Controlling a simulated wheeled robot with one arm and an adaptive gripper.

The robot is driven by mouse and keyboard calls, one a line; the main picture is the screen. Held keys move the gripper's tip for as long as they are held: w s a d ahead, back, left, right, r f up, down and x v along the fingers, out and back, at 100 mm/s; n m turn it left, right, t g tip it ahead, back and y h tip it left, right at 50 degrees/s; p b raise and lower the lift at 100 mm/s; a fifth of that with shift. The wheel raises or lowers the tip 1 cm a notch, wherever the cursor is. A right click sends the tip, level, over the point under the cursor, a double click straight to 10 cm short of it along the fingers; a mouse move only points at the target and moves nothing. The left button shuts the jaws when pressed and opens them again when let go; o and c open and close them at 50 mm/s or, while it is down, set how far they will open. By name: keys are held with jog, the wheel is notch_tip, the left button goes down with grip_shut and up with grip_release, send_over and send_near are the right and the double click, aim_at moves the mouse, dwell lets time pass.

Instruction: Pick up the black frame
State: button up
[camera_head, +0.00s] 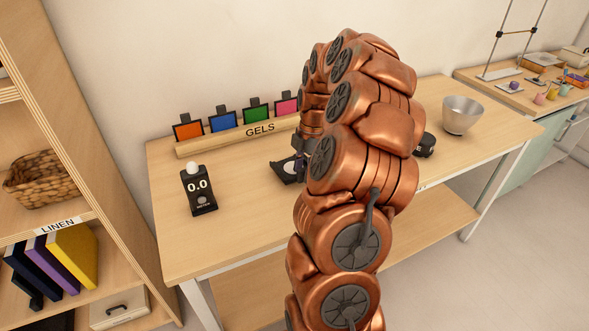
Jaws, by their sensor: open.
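A wooden GELS rack (228,140) at the back holds orange, blue, green and pink gels in black frames. A black meter (199,191) reading 0.0 stands front left. A metal bowl (461,114) and a dark round item (426,145) are right of my arm.

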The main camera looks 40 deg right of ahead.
jog(key=shift+c, duration=0.5)
grip_shut()
